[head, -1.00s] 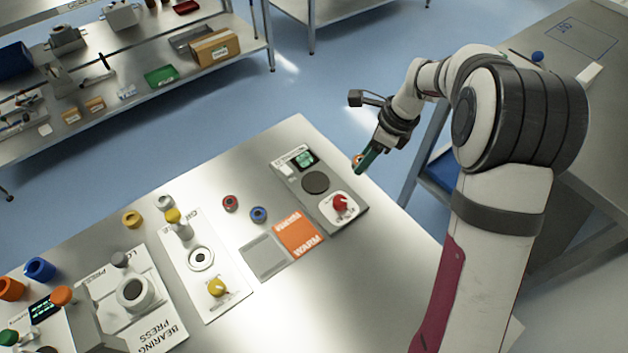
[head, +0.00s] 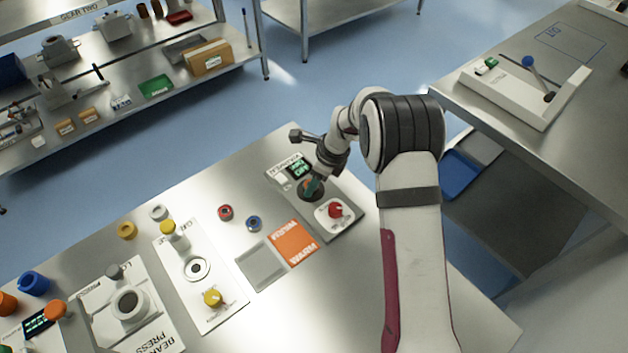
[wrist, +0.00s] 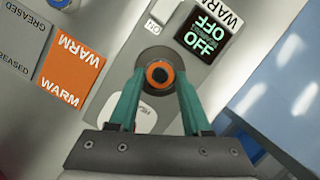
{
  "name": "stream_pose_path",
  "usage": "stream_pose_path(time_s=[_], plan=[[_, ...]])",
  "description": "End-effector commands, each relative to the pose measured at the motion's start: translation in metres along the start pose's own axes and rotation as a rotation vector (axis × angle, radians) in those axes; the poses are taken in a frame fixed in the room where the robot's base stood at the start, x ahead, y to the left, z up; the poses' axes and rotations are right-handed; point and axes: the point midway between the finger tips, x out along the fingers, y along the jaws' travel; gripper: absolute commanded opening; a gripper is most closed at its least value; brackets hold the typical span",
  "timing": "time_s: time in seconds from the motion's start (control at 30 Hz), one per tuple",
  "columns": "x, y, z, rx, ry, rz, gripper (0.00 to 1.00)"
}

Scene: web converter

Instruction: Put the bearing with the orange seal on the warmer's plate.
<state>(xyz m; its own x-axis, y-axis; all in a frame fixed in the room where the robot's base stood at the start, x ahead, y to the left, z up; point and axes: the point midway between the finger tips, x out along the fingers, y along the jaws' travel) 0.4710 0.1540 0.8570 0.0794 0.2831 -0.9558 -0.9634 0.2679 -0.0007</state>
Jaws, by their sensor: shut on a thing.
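The bearing with the orange seal (wrist: 159,75) is between the green fingers of my gripper (wrist: 160,79) in the wrist view, and the gripper is shut on it. The warmer's dark round plate (wrist: 153,53) shows just behind the bearing. In the head view my gripper (head: 309,186) is over the warmer's plate (head: 318,196) and hides part of it. The bearing is hard to make out there. I cannot tell whether it touches the plate or hangs just above it.
The warmer's display (wrist: 202,36) reads OFF. A red knob (head: 335,209) sits beside the plate. An orange WARM mat (head: 292,243) and a grey mat (head: 262,266) lie to the left. Red (head: 225,212) and blue (head: 254,223) ringed bearings stand nearby.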

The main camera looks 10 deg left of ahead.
Motion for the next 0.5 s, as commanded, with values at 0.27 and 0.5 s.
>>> stream_pose_path(time_s=[0.27,0.5], plan=[[0.0023,-0.0001,-0.0009,0.0,0.0,0.0,0.7],[0.0022,-0.0001,-0.0009,0.0,0.0,0.0,0.78]])
